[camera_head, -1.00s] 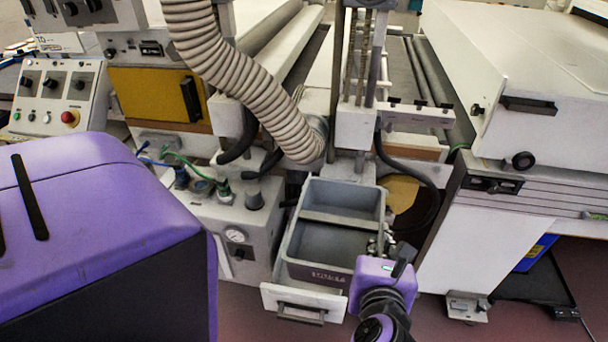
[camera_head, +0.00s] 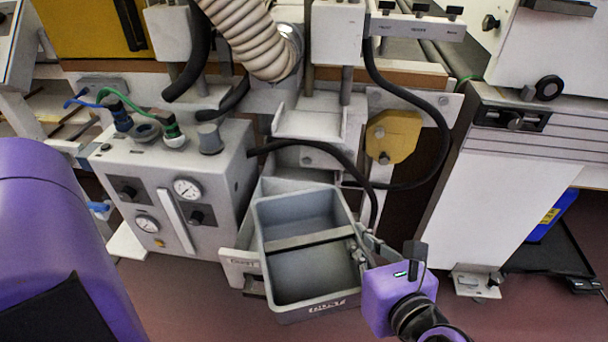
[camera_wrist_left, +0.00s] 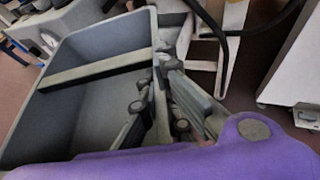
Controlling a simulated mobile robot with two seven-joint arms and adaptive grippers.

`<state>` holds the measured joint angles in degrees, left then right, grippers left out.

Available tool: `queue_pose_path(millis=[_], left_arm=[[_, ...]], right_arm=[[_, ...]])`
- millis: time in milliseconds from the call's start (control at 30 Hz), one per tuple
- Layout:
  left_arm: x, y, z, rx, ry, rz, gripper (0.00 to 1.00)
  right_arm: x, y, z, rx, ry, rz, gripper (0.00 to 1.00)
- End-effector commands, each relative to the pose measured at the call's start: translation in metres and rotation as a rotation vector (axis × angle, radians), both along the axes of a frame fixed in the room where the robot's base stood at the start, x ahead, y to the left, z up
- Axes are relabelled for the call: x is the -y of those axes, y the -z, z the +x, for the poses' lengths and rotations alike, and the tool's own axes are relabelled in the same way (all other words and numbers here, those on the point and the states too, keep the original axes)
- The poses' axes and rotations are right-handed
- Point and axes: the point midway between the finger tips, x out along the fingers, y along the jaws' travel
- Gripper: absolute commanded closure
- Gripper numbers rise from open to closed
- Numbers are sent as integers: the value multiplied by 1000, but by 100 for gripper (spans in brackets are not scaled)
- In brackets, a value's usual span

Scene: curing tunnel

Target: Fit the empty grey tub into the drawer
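The empty grey tub (camera_head: 310,300), open at the top with a bar across it, is over the drawer in the head view. It is turned askew to the drawer and hides most of it. The pale drawer (camera_head: 238,264) shows at the tub's left side and behind it. My left gripper (camera_head: 358,250) is at the tub's right wall. In the left wrist view its fingers (camera_wrist_left: 160,105) straddle the wall of the tub (camera_wrist_left: 100,45), one inside and one outside, and look closed on it. Whether the tub's bottom touches the drawer is hidden. My right gripper is not in view.
A grey box with gauges (camera_head: 170,190) stands close left of the drawer. A black hose (camera_head: 345,165) hangs down behind the tub's rear right corner. A white cabinet (camera_head: 495,190) stands to the right. Floor is free in front.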

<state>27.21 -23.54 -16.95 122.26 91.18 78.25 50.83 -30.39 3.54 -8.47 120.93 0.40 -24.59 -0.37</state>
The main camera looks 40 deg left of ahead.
Motion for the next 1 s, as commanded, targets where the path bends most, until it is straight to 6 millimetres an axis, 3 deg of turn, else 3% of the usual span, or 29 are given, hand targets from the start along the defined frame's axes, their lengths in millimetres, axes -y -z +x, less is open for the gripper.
queue_pose_path(millis=[400,600,833,1000], left_arm=[[-92,-5,62,7,-1,6,100],[-129,-3,86,3,0,5,100],[-141,1,95,1,1,2,100],[-141,24,94,-3,2,5,100]], right_arm=[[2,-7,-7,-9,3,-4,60],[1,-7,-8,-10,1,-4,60],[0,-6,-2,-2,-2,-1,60],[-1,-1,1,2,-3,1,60]])
